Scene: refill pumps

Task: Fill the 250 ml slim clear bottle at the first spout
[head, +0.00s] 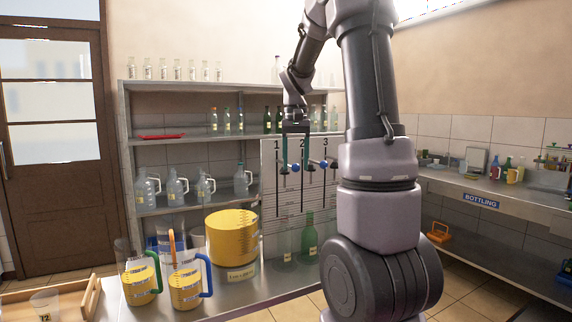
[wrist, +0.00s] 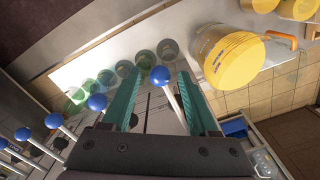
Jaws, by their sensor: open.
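My gripper (head: 296,156) is open, its teal fingers pointing down in front of the pump panel (head: 268,205) marked 1, 2 and 3. In the wrist view my gripper (wrist: 160,72) has a blue ball knob (wrist: 159,76) on a pale rod showing between its fingertips; touching cannot be told. Other blue knobs (wrist: 97,102) stand to the left. A green bottle (head: 308,238) stands low at the panel, with a clear vessel (head: 285,245) beside it. Which one is the 250 ml slim clear bottle cannot be told. Round vessels (wrist: 145,62) also show from above.
A large yellow-filled vessel (head: 232,238) and two yellow-filled jugs (head: 187,288) stand on the near counter. Shelves (head: 170,140) behind hold bottles and jugs. A wooden tray (head: 88,298) is at lower left. The bottling counter (head: 490,205) is at right.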

